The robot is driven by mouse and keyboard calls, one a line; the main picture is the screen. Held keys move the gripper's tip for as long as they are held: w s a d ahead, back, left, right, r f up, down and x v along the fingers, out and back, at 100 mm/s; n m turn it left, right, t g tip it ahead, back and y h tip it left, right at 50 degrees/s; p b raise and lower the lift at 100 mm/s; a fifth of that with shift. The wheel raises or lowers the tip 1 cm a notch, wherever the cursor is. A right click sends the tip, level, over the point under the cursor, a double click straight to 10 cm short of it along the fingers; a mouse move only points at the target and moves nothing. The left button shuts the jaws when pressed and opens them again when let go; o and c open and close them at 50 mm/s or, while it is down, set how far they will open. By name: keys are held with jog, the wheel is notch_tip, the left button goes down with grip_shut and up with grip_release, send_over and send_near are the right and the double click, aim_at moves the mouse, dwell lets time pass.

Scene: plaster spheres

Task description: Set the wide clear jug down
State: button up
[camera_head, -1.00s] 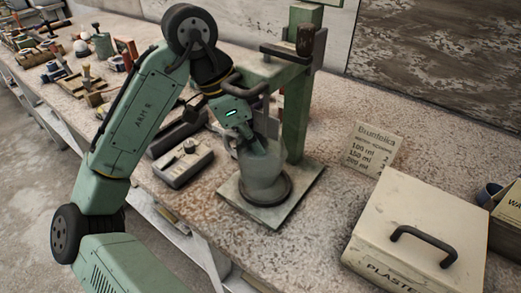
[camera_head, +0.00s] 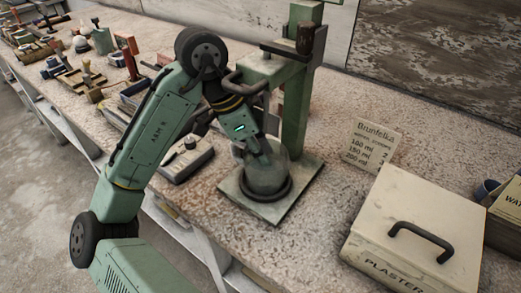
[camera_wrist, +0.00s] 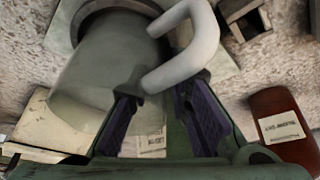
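The wide clear jug (camera_head: 268,178) is greyish and see-through. It appears upright on the dark round ring of the green stand's base plate (camera_head: 285,208). In the wrist view the jug (camera_wrist: 105,65) fills the upper left, with its pale curved handle (camera_wrist: 205,40) to the right. My gripper (camera_head: 262,150) is at the jug's upper part. In the wrist view my gripper's (camera_wrist: 157,98) purple-padded fingers stand apart, the handle's lower end at their tips. Pale surface shows between the fingers. The contact of jug and ring is partly hidden.
The stand's green post (camera_head: 296,115) and overhead arm rise close behind the jug. A grey box-like device (camera_head: 187,160) is left of it. A sign card (camera_head: 372,147) and a plaster box (camera_head: 415,230) are to the right. The bench front edge is near.

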jog(key=shift+o, duration=0.4)
jog(key=v, duration=1.2)
jog(key=shift+b, duration=0.35)
jog(key=shift+r, duration=0.15)
